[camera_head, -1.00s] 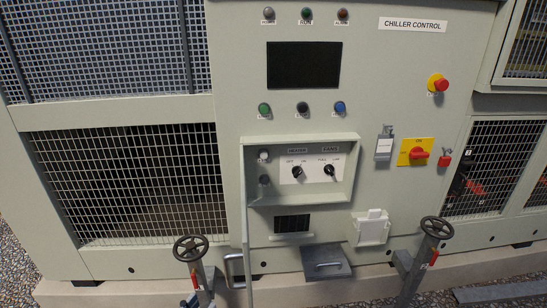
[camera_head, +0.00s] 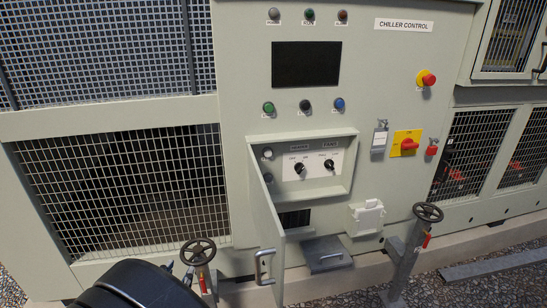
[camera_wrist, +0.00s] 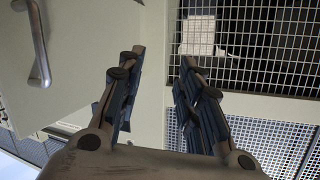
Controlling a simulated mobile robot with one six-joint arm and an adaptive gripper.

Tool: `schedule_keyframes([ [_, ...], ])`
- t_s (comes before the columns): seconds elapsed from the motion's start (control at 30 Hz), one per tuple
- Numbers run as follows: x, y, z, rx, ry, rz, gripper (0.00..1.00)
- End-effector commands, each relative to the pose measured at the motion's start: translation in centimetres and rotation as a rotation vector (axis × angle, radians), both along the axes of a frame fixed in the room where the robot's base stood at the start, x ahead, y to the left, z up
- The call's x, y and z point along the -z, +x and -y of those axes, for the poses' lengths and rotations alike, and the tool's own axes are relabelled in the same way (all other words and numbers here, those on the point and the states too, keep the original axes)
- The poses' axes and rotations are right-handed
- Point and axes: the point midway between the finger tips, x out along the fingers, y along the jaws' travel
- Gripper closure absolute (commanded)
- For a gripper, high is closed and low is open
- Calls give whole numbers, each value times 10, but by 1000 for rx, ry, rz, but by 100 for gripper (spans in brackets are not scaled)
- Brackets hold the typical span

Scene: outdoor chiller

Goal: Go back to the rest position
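My gripper (camera_wrist: 160,62) is open in the wrist view, with its two dark fingers apart and nothing between them. In the head view, a black rounded part of my arm shows at the bottom left, and the fingers cannot be made out clearly. The chiller control panel (camera_head: 375,90) stands ahead. The small box's door (camera_head: 268,215) hangs open at the box's left side, with its handle (camera_head: 265,266) towards the bottom. A metal handle (camera_wrist: 40,45) on a pale panel is at the upper left in the wrist view, apart from the fingers.
Two valve handwheels, a left one (camera_head: 198,252) and a right one (camera_head: 428,212), stand on posts before the panel. A white box (camera_head: 366,218) and a grey bracket (camera_head: 326,254) project low down. A metal rail (camera_head: 500,262) lies on the gravel at right.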

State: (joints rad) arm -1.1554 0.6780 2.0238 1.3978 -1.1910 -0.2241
Motion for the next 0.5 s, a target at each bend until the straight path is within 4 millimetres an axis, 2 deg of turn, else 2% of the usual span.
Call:
schedule_keyframes([
  [0.1,-29,29,7,-65,98,-63,67],
  [0.27,-80,57,29,-215,217,-168,67],
  [0.37,-112,57,57,-314,249,-235,67],
  [0.5,-143,32,109,-422,226,-335,67],
])
